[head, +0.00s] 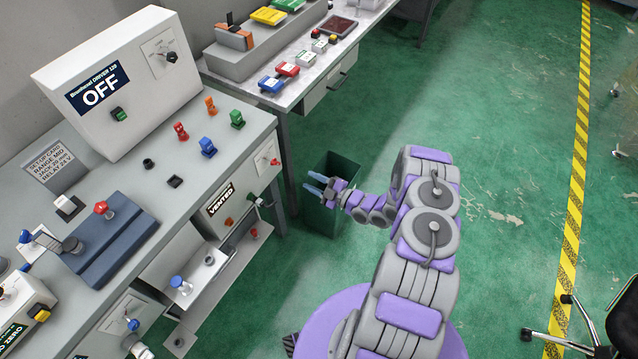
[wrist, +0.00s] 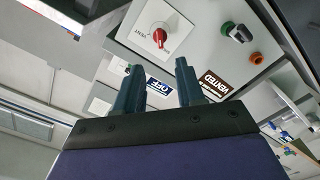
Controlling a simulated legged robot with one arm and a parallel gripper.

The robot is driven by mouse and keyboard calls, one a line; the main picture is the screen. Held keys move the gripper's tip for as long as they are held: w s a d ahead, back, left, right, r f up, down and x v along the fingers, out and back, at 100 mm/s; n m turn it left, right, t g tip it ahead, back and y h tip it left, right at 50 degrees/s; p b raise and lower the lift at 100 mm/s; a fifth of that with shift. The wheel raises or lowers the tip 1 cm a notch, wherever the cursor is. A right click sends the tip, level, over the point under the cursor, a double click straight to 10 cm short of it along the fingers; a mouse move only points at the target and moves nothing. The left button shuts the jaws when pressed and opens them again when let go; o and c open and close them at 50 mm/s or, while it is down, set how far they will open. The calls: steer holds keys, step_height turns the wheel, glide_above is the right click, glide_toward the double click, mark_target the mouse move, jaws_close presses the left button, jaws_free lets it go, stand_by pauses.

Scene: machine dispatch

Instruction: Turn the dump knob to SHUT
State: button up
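A red knob on a white plate (wrist: 160,36) is on the bench's front panel, with small lettering that seems to read VENT beside it; I take it for the dump knob. It also shows in the head view as a small red knob (head: 275,161) at the bench's right end. In the head view my gripper (head: 315,184) is right of the panel, over a green bin.
The green bin (head: 345,168) stands on the floor beside the bench. A green knob (wrist: 237,33) and an orange button (wrist: 256,58) are near the red knob. A box reading OFF (head: 100,92) and several coloured valve pieces are on the bench. Floor at right is mostly clear.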

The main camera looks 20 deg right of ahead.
steer(key=shift+v, duration=1.1)
